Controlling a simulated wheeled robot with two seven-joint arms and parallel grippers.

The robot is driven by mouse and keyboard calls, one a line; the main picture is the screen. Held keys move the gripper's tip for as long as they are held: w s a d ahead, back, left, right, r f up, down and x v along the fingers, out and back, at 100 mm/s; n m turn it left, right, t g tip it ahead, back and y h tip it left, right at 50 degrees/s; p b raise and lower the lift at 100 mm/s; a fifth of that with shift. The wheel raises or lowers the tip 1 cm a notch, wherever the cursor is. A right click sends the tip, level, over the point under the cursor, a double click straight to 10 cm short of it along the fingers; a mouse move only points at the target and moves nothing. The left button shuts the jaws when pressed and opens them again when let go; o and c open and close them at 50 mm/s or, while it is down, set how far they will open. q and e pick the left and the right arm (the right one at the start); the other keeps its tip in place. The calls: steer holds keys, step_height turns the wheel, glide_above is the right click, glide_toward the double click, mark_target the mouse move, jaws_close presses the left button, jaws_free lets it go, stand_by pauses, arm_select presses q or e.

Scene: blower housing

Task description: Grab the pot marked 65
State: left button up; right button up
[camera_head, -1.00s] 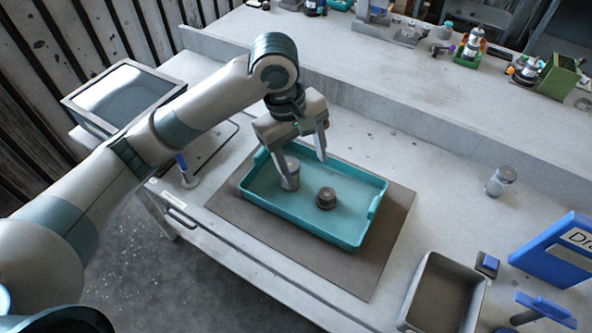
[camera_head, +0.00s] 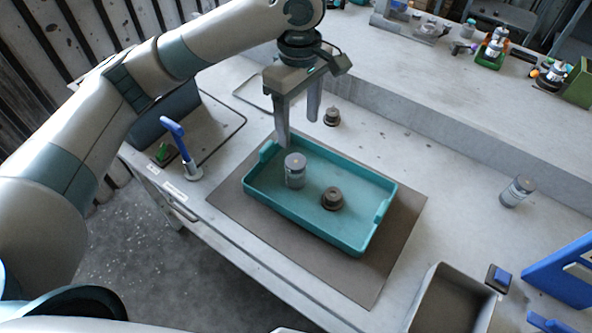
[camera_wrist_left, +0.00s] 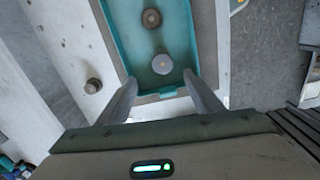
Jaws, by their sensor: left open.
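A grey-lidded pot (camera_head: 295,170) stands upright in the left part of the teal tray (camera_head: 300,226). A similar pot (camera_head: 517,191) stands on the bench at the right. Any number on either pot is too small to read. My left gripper (camera_head: 299,131) is open and empty, pointing down above the tray's back left edge, apart from the pot in the tray. In the left wrist view the tray pot's round lid (camera_wrist_left: 162,64) shows just beyond and between the open fingertips (camera_wrist_left: 160,79). My right gripper is not in view.
A dark stepped part (camera_head: 332,199) sits in the tray beside the pot, and another (camera_head: 332,117) stands behind the tray. A grey bin (camera_head: 455,300) and a blue panel (camera_head: 562,270) are at the front right. A blue-handled tool (camera_head: 180,146) stands left.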

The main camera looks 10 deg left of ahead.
mark_target(297, 161)
arm_select(q)
step_height(297, 161, down, 12)
steer(key=shift+r+p, duration=0.15)
steer(key=shift+p, duration=0.75)
steer(key=shift+s+a+f+p, duration=0.1)
steer(key=shift+a+f+p, duration=0.05)
steer(key=shift+f+p, duration=0.3)
step_height(297, 161, down, 3)
steer(key=shift+s+a+f+p, duration=0.1)
steer(key=shift+a+p, duration=0.05)
steer(key=shift+p, duration=0.4)
steer(key=shift+f, duration=0.55)
steer(key=c, duration=1.3)
